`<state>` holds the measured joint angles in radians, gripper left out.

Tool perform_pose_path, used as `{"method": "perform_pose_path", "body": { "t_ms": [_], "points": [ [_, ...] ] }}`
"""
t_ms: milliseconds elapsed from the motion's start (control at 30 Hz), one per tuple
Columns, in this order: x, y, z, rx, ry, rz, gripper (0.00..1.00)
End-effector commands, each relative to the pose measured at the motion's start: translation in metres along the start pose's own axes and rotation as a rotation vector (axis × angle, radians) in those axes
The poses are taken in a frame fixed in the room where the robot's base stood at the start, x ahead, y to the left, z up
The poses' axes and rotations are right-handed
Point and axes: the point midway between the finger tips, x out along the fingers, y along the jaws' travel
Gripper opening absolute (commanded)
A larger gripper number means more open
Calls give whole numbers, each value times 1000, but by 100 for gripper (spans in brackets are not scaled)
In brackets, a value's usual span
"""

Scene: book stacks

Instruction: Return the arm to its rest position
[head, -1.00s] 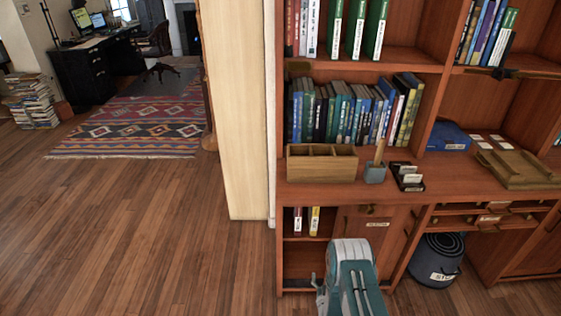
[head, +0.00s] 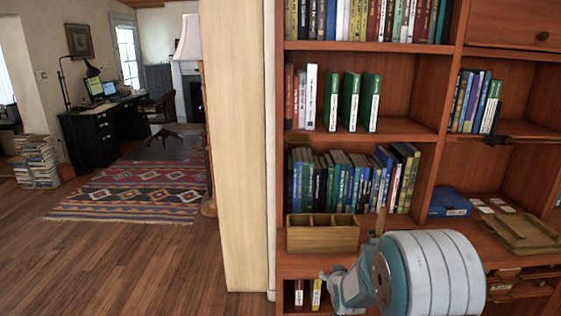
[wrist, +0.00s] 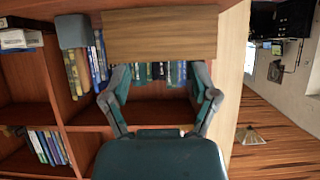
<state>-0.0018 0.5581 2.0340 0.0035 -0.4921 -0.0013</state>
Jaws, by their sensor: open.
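My gripper (wrist: 162,74) shows in the wrist view with its two teal and grey fingers spread apart. It is open and nothing is between the fingers. In that view, which is upside down, the fingers stand in front of the bookcase, with books and a wooden box behind them. In the head view my arm (head: 432,272) shows as a large white and teal rounded link at the lower right, in front of the bookcase counter. My fingers cannot be made out in the head view.
The bookcase holds rows of books (head: 345,185). Wooden floor (head: 120,265) is clear at left; a rug (head: 130,195) lies beyond.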

Motion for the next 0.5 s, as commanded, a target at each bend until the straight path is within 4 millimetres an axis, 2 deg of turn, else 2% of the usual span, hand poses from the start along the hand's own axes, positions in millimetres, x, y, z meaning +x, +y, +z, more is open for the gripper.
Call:
{"method": "perform_pose_path", "body": {
  "t_ms": [33, 200, 500],
  "points": [
    [-17, 0, -13, 0, -12, 0, 77],
    [-70, 0, -38, 0, -87, 0, 77],
    [-175, 0, -55, 0, -219, -1, 77]
  ]
}}
